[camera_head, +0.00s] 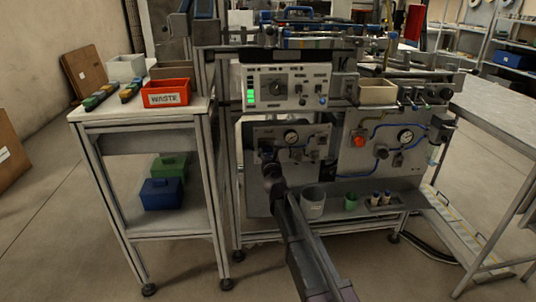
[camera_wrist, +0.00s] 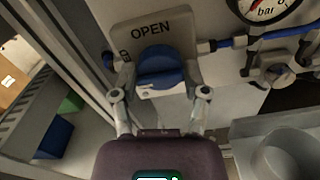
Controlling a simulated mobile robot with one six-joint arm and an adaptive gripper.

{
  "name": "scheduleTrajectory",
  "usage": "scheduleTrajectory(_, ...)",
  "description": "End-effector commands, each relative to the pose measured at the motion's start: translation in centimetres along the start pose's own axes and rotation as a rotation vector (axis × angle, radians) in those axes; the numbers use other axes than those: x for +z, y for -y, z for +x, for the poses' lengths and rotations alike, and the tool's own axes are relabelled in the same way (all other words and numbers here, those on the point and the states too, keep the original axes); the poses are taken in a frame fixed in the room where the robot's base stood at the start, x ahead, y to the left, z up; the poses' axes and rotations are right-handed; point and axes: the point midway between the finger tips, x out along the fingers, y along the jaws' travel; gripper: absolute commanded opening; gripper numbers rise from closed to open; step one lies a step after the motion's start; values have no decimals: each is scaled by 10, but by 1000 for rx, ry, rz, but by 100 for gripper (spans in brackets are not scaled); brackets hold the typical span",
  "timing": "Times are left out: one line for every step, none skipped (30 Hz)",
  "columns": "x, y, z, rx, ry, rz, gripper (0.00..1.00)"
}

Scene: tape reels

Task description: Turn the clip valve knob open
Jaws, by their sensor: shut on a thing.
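The clip valve knob (camera_wrist: 160,64) is blue and sits on the panel in the wrist view, just below a plate marked OPEN (camera_wrist: 150,30). More lettering beside it on the left is partly covered. The fingers of my gripper (camera_wrist: 161,82) reach up on both sides of the knob and are shut on it. In the head view my gripper (camera_head: 269,160) is at the left part of the lower panel. The knob is hidden or too small to make out there.
A pressure gauge (camera_wrist: 265,8) and blue tubing with a small valve (camera_wrist: 276,74) lie right of the knob. A grey cup (camera_head: 313,203) stands on the shelf below the panel. A red WASTE bin (camera_head: 167,98) is on the left table.

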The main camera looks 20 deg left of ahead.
Motion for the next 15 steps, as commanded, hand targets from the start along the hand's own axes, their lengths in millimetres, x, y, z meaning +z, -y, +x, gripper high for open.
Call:
scheduleTrajectory(0, 0, 1, -1, 0, 1, 11)
scheduleTrajectory(0, 0, 1, -1, 0, 2, 11)
scheduleTrajectory(0, 0, 1, -1, 0, 5, 11)
scheduleTrajectory(0, 0, 1, -1, 0, 7, 11)
scheduleTrajectory(0, 0, 1, -1, 0, 11, 11)
scheduleTrajectory(0, 0, 1, -1, 0, 17, 11)
scheduleTrajectory(0, 0, 1, -1, 0, 24, 11)
scheduleTrajectory(0, 0, 1, -1, 0, 31, 11)
scheduleTrajectory(0, 0, 1, -1, 0, 43, 11)
scheduleTrajectory(0, 0, 1, -1, 0, 52, 11)
scheduleTrajectory(0, 0, 1, -1, 0, 65, 11)
scheduleTrajectory(0, 0, 1, -1, 0, 81, 11)
scheduleTrajectory(0, 0, 1, -1, 0, 97, 11)
scheduleTrajectory(0, 0, 1, -1, 0, 112, 11)
scheduleTrajectory(0, 0, 2, -1, 0, 136, 11)
